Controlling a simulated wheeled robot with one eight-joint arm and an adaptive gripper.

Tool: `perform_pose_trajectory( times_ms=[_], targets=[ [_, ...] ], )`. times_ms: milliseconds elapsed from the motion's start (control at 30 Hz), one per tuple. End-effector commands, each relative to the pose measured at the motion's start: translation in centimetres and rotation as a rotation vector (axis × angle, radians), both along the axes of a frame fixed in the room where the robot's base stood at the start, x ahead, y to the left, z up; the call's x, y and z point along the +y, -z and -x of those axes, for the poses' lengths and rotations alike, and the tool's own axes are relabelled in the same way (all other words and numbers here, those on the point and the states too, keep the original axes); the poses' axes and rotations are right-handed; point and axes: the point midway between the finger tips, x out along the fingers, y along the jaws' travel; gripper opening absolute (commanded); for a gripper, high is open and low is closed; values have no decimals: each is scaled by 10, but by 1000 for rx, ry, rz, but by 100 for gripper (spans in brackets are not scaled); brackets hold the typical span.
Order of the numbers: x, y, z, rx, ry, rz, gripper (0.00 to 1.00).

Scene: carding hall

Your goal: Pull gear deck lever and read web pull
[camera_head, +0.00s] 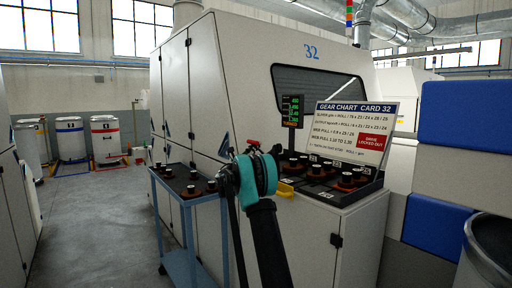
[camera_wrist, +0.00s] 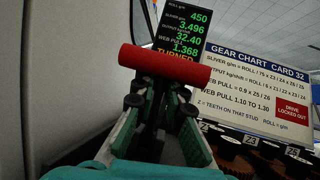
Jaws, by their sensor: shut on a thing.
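My gripper (camera_head: 262,152) is in front of the machine's gear deck (camera_head: 372,190). In the wrist view its fingers (camera_wrist: 160,95) are shut on the red lever handle (camera_wrist: 164,67), which lies across them. Only a small red bit of the handle (camera_head: 253,143) shows in the head view; the rest of the lever is hidden. The display (camera_head: 292,111) stands behind the gripper. In the wrist view the display (camera_wrist: 182,32) reads 450, 3.496, 32.40 and web pull 1.368, with "TURNED" in orange below, partly covered by the handle.
The gear chart card (camera_head: 352,129) gives web pull 1.10 to 1.30 and carries a red "DRIVE LOCKED OUT" label (camera_head: 371,141). Several black-knobbed gears stand on the deck. A blue trolley (camera_head: 187,200) with more gears stands left of my arm. Open floor (camera_head: 90,220) lies further left.

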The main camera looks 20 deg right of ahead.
Motion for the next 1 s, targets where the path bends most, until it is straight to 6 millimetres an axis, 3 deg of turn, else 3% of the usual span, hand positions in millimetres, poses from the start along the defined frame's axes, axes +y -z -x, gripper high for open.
perform_pose_trajectory(
  times_ms=[33, 67, 233, 667, 1000],
  targets=[
    [2, 3, 1, -2, -2, -6, 0],
    [2, 3, 1, -2, -2, -6, 12],
    [1, 2, 0, -1, -1, -4, 33],
    [7, 6, 4, -2, -1, -2, 33],
    [55, 38, 35, -1, -4, -3, 33]
  ],
)
